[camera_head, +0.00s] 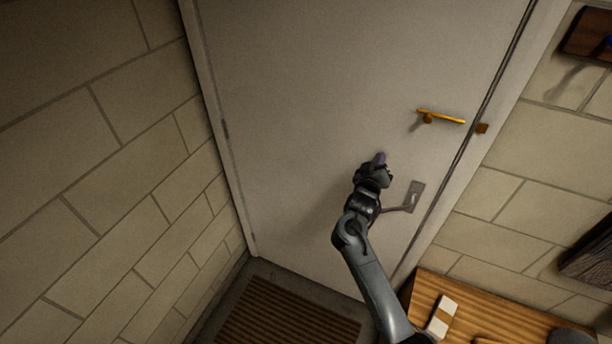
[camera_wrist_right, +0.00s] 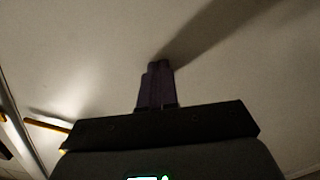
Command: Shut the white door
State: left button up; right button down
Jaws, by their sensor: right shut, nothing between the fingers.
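The white door (camera_head: 300,90) fills the middle of the head view. A dark gap line runs along its right edge beside the frame, and I cannot tell whether it is fully closed. A brass latch handle (camera_head: 441,117) and a lever handle on a grey plate (camera_head: 413,197) sit near that edge. My right gripper (camera_head: 379,159) is shut and empty, in front of the door, left of the handles. In the right wrist view its purple fingers (camera_wrist_right: 157,84) are together and point at the door surface (camera_wrist_right: 100,40); contact is unclear. My left gripper is not in view.
A brick wall (camera_head: 90,150) stands on the left. A brown ribbed mat (camera_head: 285,318) lies at the door's foot. A wooden table (camera_head: 480,315) with a white and brown block (camera_head: 441,316) is at the lower right. A dark wooden piece (camera_head: 588,32) hangs at the upper right.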

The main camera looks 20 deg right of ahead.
dwell(0.4)
jog(key=p+v, duration=0.4)
jog(key=v, duration=0.1)
dwell(0.4)
dwell(0.4)
